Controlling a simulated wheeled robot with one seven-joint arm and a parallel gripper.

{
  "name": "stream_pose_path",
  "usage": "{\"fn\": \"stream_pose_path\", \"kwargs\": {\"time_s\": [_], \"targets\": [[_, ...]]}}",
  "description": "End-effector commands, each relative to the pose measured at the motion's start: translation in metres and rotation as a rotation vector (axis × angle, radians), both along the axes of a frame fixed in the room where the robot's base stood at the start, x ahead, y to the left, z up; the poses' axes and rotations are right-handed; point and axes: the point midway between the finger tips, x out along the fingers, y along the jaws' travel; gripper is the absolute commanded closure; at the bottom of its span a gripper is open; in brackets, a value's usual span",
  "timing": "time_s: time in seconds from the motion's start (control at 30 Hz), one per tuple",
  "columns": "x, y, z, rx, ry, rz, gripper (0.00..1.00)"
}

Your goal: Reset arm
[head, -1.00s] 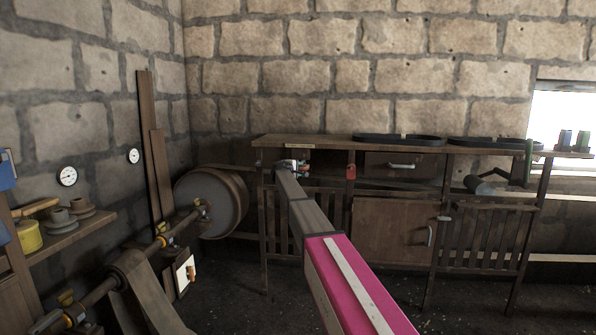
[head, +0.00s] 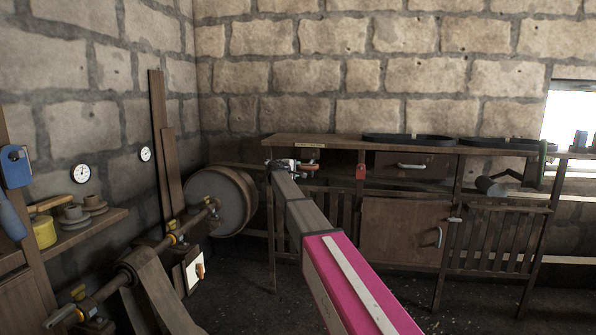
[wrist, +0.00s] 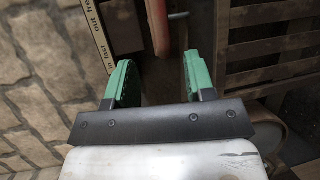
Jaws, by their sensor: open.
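My arm reaches forward in the head view, a pink section nearest and grey sections beyond. My gripper (head: 290,166) is at its far end, small in the picture, in front of the left end of the wooden bench (head: 350,141). In the wrist view my gripper (wrist: 157,65) has its two green fingers spread apart, with nothing held between them. A red lever-like part (wrist: 157,28) lies beyond the fingertips, apart from them as far as I can tell. A printed label strip (wrist: 97,38) is to its left.
Black belts (head: 408,140) lie on the bench top. A red padlock-like part (head: 360,172) hangs at the bench front. A large drum pulley (head: 222,200) and its shaft (head: 135,265) are at the left, near a shelf (head: 75,238). Dark floor is clear below the bench.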

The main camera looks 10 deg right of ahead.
Motion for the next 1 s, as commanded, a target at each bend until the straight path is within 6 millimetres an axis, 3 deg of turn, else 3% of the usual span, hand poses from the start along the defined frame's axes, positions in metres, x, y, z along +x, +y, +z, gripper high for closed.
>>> {"fn": "stream_pose_path", "kwargs": {"time_s": [0.2, 0.27, 0.37, 0.7, 0.87, 1.0], "targets": [[-0.008, -0.003, -0.009, 0.018, 0.007, -0.006, 0.51], [-0.02, -0.008, -0.022, 0.045, 0.017, -0.016, 0.51], [-0.053, -0.021, -0.057, 0.128, 0.045, -0.047, 0.51], [-0.214, -0.061, -0.207, 0.529, 0.192, -0.231, 0.51], [-0.301, -0.068, -0.265, 0.721, 0.268, -0.34, 0.51], [-0.383, -0.068, -0.308, 0.889, 0.34, -0.447, 0.51]]}}
